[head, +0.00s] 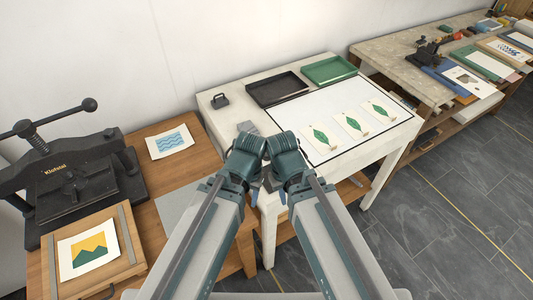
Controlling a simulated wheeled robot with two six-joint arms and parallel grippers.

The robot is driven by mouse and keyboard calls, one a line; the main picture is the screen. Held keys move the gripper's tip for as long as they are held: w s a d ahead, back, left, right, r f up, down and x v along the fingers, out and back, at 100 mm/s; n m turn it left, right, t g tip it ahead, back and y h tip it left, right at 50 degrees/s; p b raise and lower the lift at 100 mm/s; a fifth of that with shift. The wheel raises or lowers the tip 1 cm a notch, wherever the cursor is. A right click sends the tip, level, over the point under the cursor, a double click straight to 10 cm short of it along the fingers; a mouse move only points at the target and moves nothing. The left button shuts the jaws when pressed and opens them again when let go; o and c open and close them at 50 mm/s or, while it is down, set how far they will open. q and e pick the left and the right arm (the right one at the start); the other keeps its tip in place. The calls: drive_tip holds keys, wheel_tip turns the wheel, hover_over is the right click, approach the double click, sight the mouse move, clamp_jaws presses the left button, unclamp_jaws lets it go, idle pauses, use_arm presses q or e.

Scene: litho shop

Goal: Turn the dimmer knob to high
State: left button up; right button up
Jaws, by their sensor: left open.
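A light table (215,118) with a white lit-looking panel (308,110) stands ahead of my arms. A small dark fitting (220,100) sits at its back left corner; I cannot tell whether it is the dimmer knob, and no knob markings or setting are readable. My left gripper (259,183) is open, small and mostly hidden by its wrist, over the table's near left edge. My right gripper (277,184) is close beside it, largely hidden by its own wrist, its jaws unclear. Neither is seen touching the fitting.
Three leaf prints (354,124) lie on the panel. A black tray (277,89) and a green tray (328,70) stand behind it. A black press (75,172) and a wave print (170,141) are on the wooden table at left. Open floor (440,210) lies at right.

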sight(267, 155)
drive_tip(key=o, duration=1)
drive_tip(key=w+a+r+n+p, duration=0.1)
drive_tip(key=w+n, duration=0.1)
drive_tip(key=w, duration=0.2)
drive_tip(key=w+a+r+n+p, duration=0.1)
drive_tip(key=w+n, duration=0.1)
drive_tip(key=w, duration=0.2)
drive_tip(key=w+a+r+n+p, duration=0.1)
drive_tip(key=w+n, duration=0.1)
drive_tip(key=w, duration=0.2)
drive_tip(key=shift+w+a+r+n, duration=0.1)
drive_tip(key=shift+a+r+n, duration=0.1)
drive_tip(key=shift+n, duration=0.2)
drive_tip(key=shift+c, duration=0.2)
drive_tip(key=shift+o, duration=0.4)
drive_tip(key=w+a+r+n+y+p, duration=0.1)
drive_tip(key=w+a+r+n+p, duration=0.1)
drive_tip(key=w+n, duration=0.6)
drive_tip(key=w+p, duration=0.1)
drive_tip(key=w, duration=0.3)
drive_tip(key=shift+a+r+n, duration=0.2)
drive_tip(key=shift+r+n, duration=0.05)
drive_tip(key=shift+n, duration=0.05)
drive_tip(key=shift+f, duration=0.1)
wheel_tip(267, 155, down, 14)
drive_tip(key=b, duration=1.4)
drive_tip(key=shift+r, duration=0.2)
clamp_jaws()
